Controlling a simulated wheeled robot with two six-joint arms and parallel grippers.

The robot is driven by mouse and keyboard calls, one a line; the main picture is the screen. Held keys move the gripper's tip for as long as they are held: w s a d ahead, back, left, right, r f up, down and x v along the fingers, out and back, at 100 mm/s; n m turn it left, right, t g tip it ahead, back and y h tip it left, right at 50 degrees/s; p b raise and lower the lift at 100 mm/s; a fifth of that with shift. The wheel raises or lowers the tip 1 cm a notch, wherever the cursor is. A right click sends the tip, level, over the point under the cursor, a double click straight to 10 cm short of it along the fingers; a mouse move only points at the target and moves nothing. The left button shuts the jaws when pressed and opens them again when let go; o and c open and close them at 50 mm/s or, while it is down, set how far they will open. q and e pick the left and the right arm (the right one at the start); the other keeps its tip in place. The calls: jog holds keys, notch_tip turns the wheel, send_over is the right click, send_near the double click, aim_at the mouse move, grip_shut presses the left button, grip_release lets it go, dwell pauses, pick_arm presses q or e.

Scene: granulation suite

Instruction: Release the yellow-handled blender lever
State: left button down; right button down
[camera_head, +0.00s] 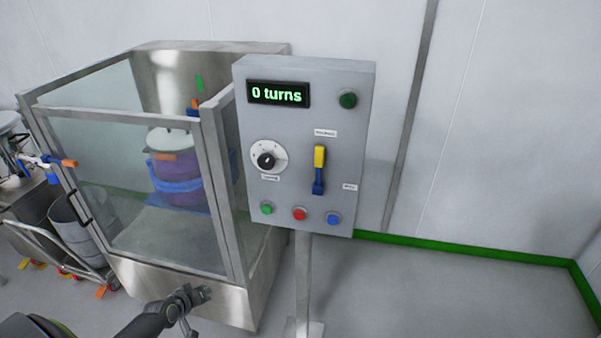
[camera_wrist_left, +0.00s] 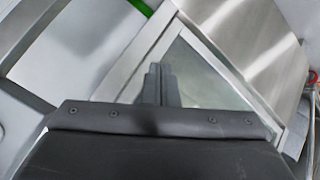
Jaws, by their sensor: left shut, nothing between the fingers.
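The lever (camera_head: 319,170) is on the grey control panel (camera_head: 340,110) on a post. Its yellow handle is at the top and its blue part points down below it. My left gripper (camera_head: 204,293) is low in front of the steel base of the glass enclosure, well below and to the left of the lever, touching nothing that I can see. In the left wrist view its fingers (camera_wrist_left: 160,84) are together and empty, with glass and steel framing beyond. The lever is not visible in that view. My right gripper is in neither view.
The panel has a "0 turns" display (camera_head: 278,93), a black knob (camera_head: 267,160) and several coloured buttons. The glass enclosure (camera_head: 140,130) with a purple drum (camera_head: 188,186) stands to the left. A cart (camera_head: 50,245) is further left. Floor right of the post is clear.

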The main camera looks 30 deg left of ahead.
pick_arm(q)
jog(key=w+d+r+n+t+h+b, duration=0.15)
jog(key=w+r, duration=0.25)
jog(key=r, duration=0.4)
jog(key=w+r+t+h, duration=0.15)
jog(key=w+r, duration=0.25)
jog(key=r, duration=0.4)
jog(key=w+d+r+n+t+h, duration=0.1)
jog(key=w+r+t, duration=0.1)
jog(key=w+r, duration=0.35)
jog(key=d+r+h+b, duration=0.1)
jog(key=d+r+h, duration=0.2)
jog(key=r, duration=0.7)
jog(key=s+d+r+h, duration=0.1)
jog(key=d+r+h, duration=0.3)
jog(key=d+r, duration=0.3)
notch_tip(320, 180, up, 4)
jog(key=shift+s+f+b, duration=0.2)
jog(key=shift+f+b, duration=0.05)
jog(key=shift+b, duration=0.15)
jog(key=shift+w+r, duration=0.1)
jog(key=shift+w, duration=0.05)
